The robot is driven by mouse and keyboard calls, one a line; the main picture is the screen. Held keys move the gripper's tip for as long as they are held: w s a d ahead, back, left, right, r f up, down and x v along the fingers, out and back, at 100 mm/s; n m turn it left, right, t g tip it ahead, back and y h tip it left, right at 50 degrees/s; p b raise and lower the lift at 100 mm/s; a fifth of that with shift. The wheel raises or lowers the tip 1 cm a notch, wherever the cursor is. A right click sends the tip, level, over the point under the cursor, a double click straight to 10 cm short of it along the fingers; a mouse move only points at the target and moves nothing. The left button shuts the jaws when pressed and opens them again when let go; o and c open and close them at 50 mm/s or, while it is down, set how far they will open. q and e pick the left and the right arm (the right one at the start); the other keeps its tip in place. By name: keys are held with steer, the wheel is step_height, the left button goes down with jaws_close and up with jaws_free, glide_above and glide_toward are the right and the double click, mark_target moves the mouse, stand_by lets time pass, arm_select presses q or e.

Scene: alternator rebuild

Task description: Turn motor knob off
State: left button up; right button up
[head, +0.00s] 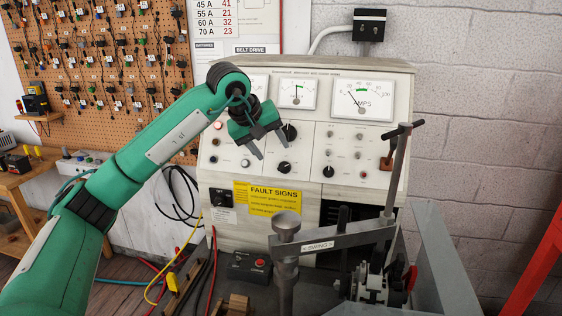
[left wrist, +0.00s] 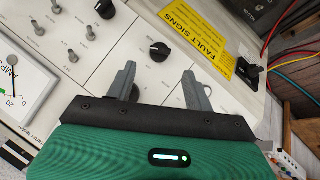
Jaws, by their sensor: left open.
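The test bench panel (head: 345,150) carries several black knobs; their labels are too small to read, so I cannot tell which is the motor knob. An upper black knob (head: 289,131) is just right of my left gripper (head: 271,150). A lower black knob (head: 284,167) has a white pointer line and sits below the fingertips. In the left wrist view, this lower knob (left wrist: 160,50) lies just beyond the gap between the open fingers (left wrist: 159,72), apart from them. The upper knob (left wrist: 135,92) is partly hidden behind one finger. My left gripper is empty.
A third knob (head: 328,171), toggle switches, gauges and a yellow fault signs label (head: 268,198) surround the gripper. A black switch marked OFF (head: 222,197) is lower left. A metal swing arm (head: 335,240) and lever stand in front at right. Cables hang at left.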

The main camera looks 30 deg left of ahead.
mark_target(283, 166)
arm_select(q)
steer(key=p+x, duration=0.1)
steer(key=x, duration=0.5)
steer(key=shift+w+f, duration=0.35)
steer(key=shift+f, duration=0.25)
